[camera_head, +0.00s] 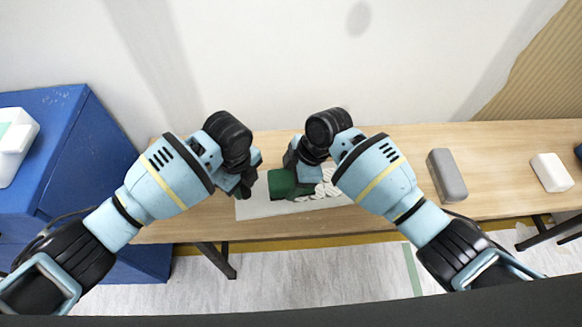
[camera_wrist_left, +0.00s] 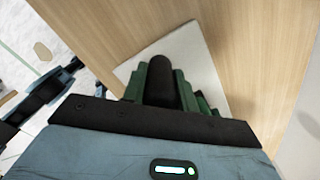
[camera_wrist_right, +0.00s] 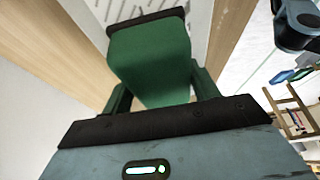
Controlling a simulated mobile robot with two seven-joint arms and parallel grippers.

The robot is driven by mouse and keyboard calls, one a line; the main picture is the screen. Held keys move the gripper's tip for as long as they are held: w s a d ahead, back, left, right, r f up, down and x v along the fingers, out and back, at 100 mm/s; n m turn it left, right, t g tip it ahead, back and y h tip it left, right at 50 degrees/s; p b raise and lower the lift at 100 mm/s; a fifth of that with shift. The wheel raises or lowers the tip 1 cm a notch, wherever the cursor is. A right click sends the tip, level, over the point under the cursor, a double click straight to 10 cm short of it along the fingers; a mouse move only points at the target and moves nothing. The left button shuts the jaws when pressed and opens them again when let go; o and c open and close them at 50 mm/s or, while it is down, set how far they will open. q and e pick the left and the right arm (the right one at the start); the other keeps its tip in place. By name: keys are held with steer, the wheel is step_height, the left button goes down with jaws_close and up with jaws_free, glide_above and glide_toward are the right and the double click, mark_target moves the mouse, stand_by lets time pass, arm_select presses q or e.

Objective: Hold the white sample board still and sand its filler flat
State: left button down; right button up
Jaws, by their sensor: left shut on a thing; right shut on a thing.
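The white sample board (camera_head: 252,211) lies on the wooden table, with raised white strokes of filler (camera_head: 322,190) right of the green block. My left gripper (camera_head: 242,190) is low at the board's left end. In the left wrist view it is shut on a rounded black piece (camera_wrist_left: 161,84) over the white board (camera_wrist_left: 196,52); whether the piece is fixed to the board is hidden. My right gripper (camera_head: 303,180) is shut on the green sanding block (camera_head: 283,184). The right wrist view shows this block (camera_wrist_right: 150,60) between the fingers, its dark face toward the board; contact cannot be told.
A grey block (camera_head: 447,175) and a white block (camera_head: 551,172) stand on the table (camera_head: 500,150) to the right. A blue cabinet (camera_head: 75,150) with a white object (camera_head: 14,145) is at the left. A pale wall stands behind. The table between the right arm and grey block looks clear.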

mark_target(331, 182)
arm_select(q)
steer(key=shift+s+a+f, duration=0.1)
steer(key=shift+s+f, duration=0.05)
steer(key=shift+f, duration=0.1)
arm_select(e)
steer(key=d, duration=0.8)
steer(key=w+d+f, duration=0.1)
steer(key=d, duration=0.3)
steer(key=shift+d, duration=0.1)
steer(key=a, duration=0.8)
steer(key=s+a, duration=0.1)
steer(key=a, duration=0.3)
steer(key=shift+d+f, duration=0.1)
steer(key=shift+d, duration=0.25)
steer(key=d, duration=0.7)
steer(key=w+d, duration=0.1)
steer(key=d, duration=0.3)
steer(key=shift+w+d+r, duration=0.1)
steer(key=shift+d+r, duration=0.1)
steer(key=shift+r, duration=0.2)
arm_select(q)
steer(key=shift+r, duration=0.1)
arm_select(e)
step_height(331, 182, up, 8)
steer(key=shift+f, duration=0.2)
steer(key=o, duration=0.5)
steer(key=c, duration=0.5)
